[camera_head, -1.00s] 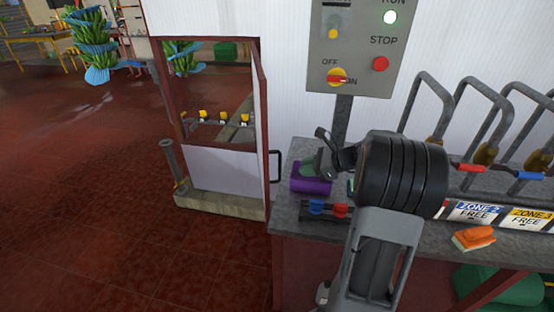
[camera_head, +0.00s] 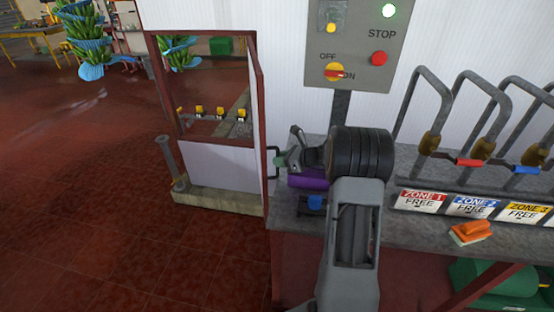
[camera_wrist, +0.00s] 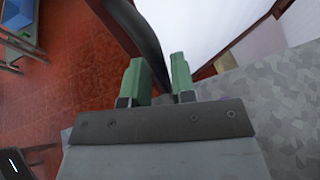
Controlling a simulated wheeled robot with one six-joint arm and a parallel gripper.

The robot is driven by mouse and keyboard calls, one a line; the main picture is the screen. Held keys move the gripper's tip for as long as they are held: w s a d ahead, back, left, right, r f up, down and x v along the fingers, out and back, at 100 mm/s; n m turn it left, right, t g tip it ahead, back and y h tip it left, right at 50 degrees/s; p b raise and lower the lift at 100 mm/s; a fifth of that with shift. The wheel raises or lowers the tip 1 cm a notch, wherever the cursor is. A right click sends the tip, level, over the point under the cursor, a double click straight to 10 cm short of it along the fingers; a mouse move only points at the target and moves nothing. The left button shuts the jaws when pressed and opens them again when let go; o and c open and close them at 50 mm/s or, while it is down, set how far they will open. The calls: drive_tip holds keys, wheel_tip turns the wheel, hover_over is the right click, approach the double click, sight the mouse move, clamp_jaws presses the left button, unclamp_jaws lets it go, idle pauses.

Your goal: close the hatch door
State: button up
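The hatch door (camera_head: 257,125) stands swung out from the white wall, seen nearly edge-on in the head view, with a white panel and a red-brown rim. Its dark handle (camera_head: 270,163) is on the side facing my gripper. My gripper (camera_head: 279,161) is at the handle, its green fingers pointing left. In the wrist view the two green fingers (camera_wrist: 159,62) are apart, and a dark bar (camera_wrist: 145,35), seemingly the handle, runs up from the gap between them. I cannot tell whether the fingers touch it. The wrist hides part of the counter.
The grey counter (camera_head: 415,228) lies under my arm, with a purple block (camera_head: 307,179) and a blue knob (camera_head: 315,202) close below my gripper. Bent metal levers (camera_head: 430,110) stand at right. A control box (camera_head: 357,50) hangs above. Red floor at left is open.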

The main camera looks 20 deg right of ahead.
drive_tip(key=shift+w+a+f, duration=0.25)
drive_tip(key=shift+w+a, duration=0.2)
drive_tip(key=shift+w, duration=0.05)
clamp_jaws()
